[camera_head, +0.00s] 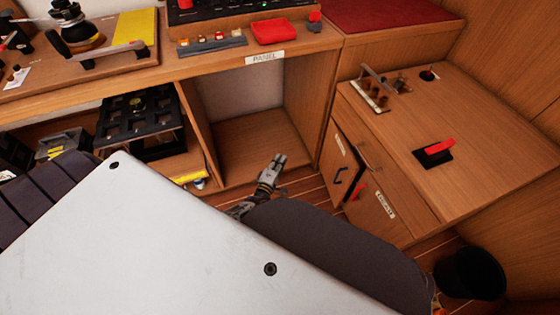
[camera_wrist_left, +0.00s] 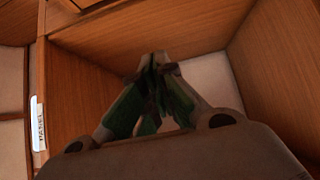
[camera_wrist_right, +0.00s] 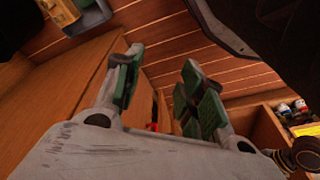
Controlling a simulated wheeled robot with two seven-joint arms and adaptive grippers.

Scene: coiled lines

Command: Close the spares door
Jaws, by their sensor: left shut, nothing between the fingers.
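The cabinet door (camera_head: 343,163) is on the front of the wooden cabinet at right in the head view. It has a small white label and a dark handle (camera_head: 341,176). A dark gap along its right edge makes it look ajar; the label is too small to read. My left gripper (camera_head: 277,160) is shut and empty, left of this door and apart from it, before the open bay under the desk. It also shows shut in the left wrist view (camera_wrist_left: 155,62). My right gripper (camera_wrist_right: 162,75) is open with nothing visible between its fingers, near a wooden panel.
A second labelled front (camera_head: 386,206) sits right of the door, with a red item (camera_head: 357,191) near its edge. The cabinet top (camera_head: 485,135) carries a red-handled switch (camera_head: 438,150). A black bin (camera_head: 470,272) stands lower right. The bay (camera_head: 255,140) under the desk is empty.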

